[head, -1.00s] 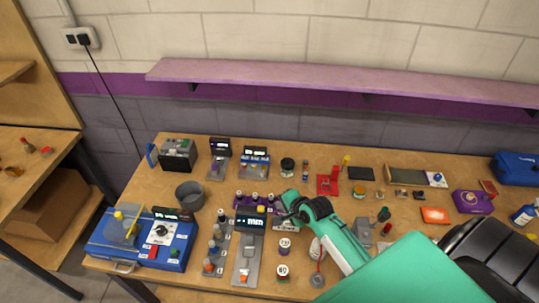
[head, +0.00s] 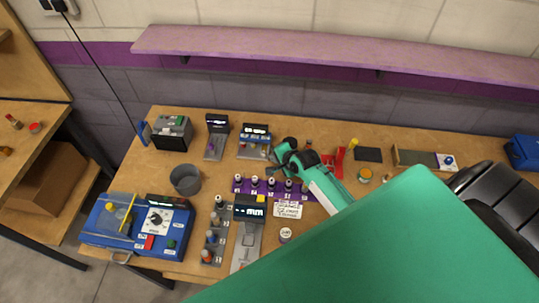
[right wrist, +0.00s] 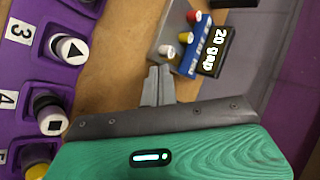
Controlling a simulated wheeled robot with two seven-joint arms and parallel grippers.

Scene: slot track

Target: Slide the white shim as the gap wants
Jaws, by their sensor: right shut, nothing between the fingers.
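A grey and blue slot device (head: 254,143) with a small dark display stands at the back of the bench. In the right wrist view its display (right wrist: 216,50) reads "20 gap". Three capped pieces stand on it in a row: a white one (right wrist: 167,50), a yellow one (right wrist: 185,37) and a red one (right wrist: 193,17). The white one, which I take as the white shim, is nearest my fingers. My right gripper (right wrist: 158,72) is shut and empty, its tips just short of the white piece. In the head view the right gripper (head: 274,155) is at the device's right.
A purple rack (head: 262,183) with several numbered, capped pieces lies in front of the device. A white card (head: 288,209), a meter with a lit display (head: 248,212) and a grey cup (head: 185,179) stand nearby. My right forearm covers the front right of the bench.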

